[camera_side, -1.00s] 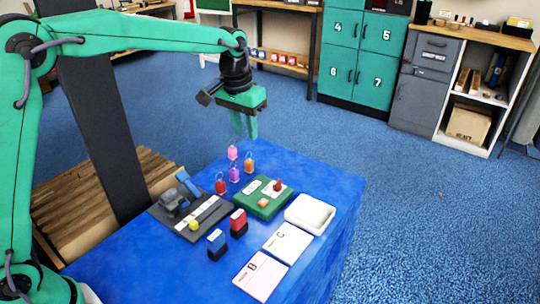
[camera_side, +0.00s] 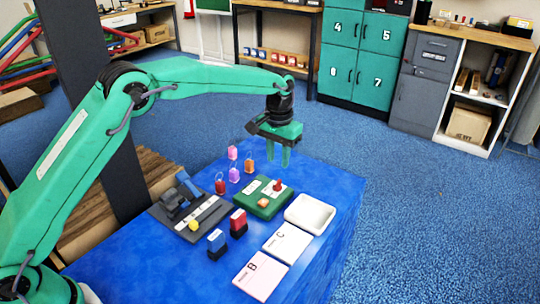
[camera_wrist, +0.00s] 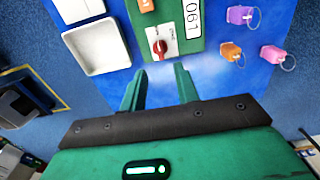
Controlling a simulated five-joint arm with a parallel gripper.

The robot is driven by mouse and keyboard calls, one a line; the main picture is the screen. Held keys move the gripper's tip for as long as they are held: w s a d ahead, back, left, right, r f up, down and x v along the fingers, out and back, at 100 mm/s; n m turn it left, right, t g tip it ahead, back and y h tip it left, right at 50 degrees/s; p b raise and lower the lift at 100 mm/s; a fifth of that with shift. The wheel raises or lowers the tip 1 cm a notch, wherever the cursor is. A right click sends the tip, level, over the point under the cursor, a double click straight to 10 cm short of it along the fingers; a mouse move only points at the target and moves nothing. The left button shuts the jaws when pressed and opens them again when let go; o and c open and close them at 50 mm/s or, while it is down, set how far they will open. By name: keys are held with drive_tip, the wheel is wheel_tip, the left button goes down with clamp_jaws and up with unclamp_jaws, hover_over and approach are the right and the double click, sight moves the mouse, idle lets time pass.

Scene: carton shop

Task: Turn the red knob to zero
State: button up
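The red knob (camera_side: 278,185) stands on a green box (camera_side: 252,207) on the blue table. In the wrist view the knob (camera_wrist: 160,47) sits on a white dial plate with small print I cannot read, and its exact setting is unclear. A white label with digits (camera_wrist: 193,18) is beside it on the green box. My gripper (camera_side: 285,163) hangs fingers-down above the far side of the table, behind and above the knob. In the wrist view my gripper's fingers (camera_wrist: 160,76) are apart with nothing between them, short of the knob.
A white tray (camera_side: 331,222) is right of the green box. Padlock-like tags, such as an orange one (camera_side: 249,166), stand left of my gripper. Red (camera_side: 238,223) and blue (camera_side: 216,244) stamps and cards B (camera_side: 262,273) and C (camera_side: 287,242) lie nearer.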

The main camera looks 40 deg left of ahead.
sight(277, 181)
drive_tip(key=shift+f, duration=3.85)
drive_tip(key=shift+c, duration=0.2)
clamp_jaws()
